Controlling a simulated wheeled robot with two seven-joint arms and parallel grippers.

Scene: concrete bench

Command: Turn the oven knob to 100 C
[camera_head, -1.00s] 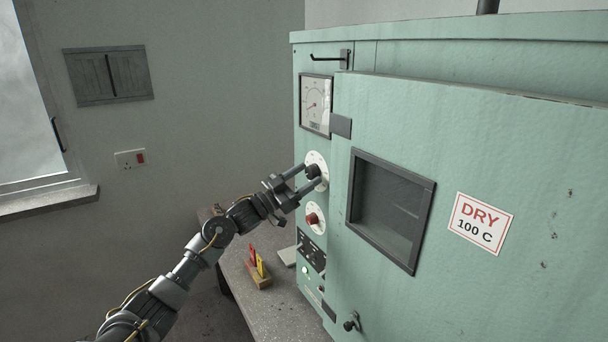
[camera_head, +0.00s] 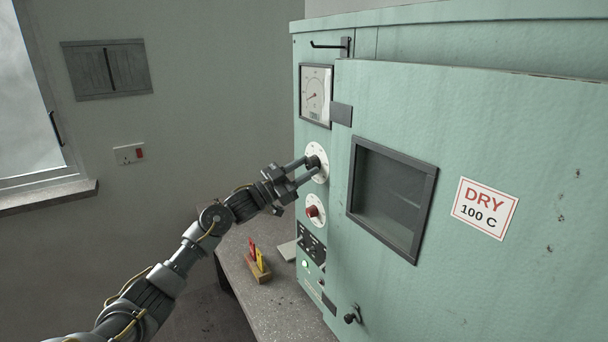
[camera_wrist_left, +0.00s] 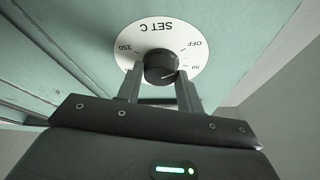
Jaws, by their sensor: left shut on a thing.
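The oven (camera_head: 400,100) is a pale green cabinet with a sign reading DRY 100 C (camera_head: 484,208) on its door. Its black knob (camera_wrist_left: 160,67) sits on a white dial (camera_wrist_left: 150,36) marked SET C, seen upside down in the left wrist view. OFF, 50 and 250 are readable there; other marks are hidden by the fingers. A pale line on the knob points near the 50 side. My left gripper (camera_head: 311,170) reaches the upper dial from the left, its two fingers shut on the knob; it also shows in the left wrist view (camera_wrist_left: 160,82). My right gripper is out of view.
A gauge (camera_head: 315,95) is above the dial and a red knob (camera_head: 312,211) below it. A switch panel (camera_head: 311,243) with a green light is lower. A wooden block with red and yellow pieces (camera_head: 258,272) stands on the bench (camera_head: 275,312).

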